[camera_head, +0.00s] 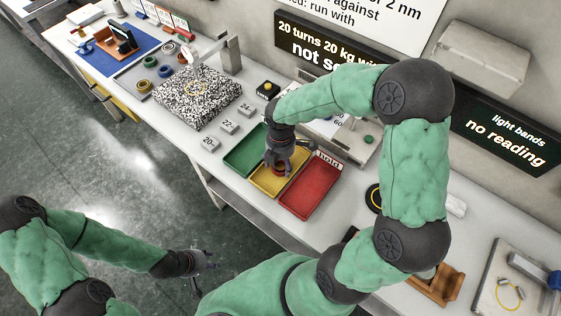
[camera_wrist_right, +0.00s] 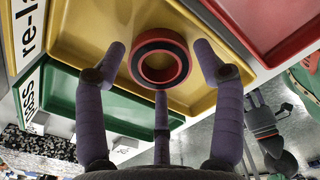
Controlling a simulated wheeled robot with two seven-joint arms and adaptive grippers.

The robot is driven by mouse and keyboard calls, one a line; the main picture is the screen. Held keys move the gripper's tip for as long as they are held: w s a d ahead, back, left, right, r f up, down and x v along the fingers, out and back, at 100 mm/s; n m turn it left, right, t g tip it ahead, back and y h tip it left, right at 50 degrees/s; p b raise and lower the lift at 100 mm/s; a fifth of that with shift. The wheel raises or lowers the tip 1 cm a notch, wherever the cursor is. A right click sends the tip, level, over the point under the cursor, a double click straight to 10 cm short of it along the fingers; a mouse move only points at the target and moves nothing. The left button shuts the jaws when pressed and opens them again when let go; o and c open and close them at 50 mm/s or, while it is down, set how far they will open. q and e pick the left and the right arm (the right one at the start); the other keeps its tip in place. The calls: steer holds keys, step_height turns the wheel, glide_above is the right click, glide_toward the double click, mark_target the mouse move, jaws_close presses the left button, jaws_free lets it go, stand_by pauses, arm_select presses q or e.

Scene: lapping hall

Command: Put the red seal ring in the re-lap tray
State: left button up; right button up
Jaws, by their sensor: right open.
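The red seal ring (camera_wrist_right: 160,55), with a dark band, shows over the floor of the yellow tray (camera_wrist_right: 90,30), whose partly seen label begins "re-la". It looks to lie flat there; its exact contact is hard to tell. In the head view the yellow tray (camera_head: 264,183) stands between a green and a red tray, and a bit of the ring (camera_head: 281,170) shows under my gripper. My right gripper (camera_head: 280,166) points down into the yellow tray, its fingers spread on both sides of the ring, with clear gaps. My left gripper (camera_head: 208,267) is open and empty over the floor, off the bench.
The green tray (camera_head: 243,153) adjoins on the left and the red tray (camera_head: 312,190), with a "hold" sign (camera_head: 328,161), on the right. Numbered grey blocks (camera_head: 228,127) and a speckled slab (camera_head: 195,100) stand further left. My right arm hides part of the bench.

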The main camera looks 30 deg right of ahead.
step_height(320, 180, up, 12)
steer(key=p, duration=0.4)
steer(key=shift+f, duration=0.15)
steer(key=shift+d, duration=0.1)
stand_by(1.1)
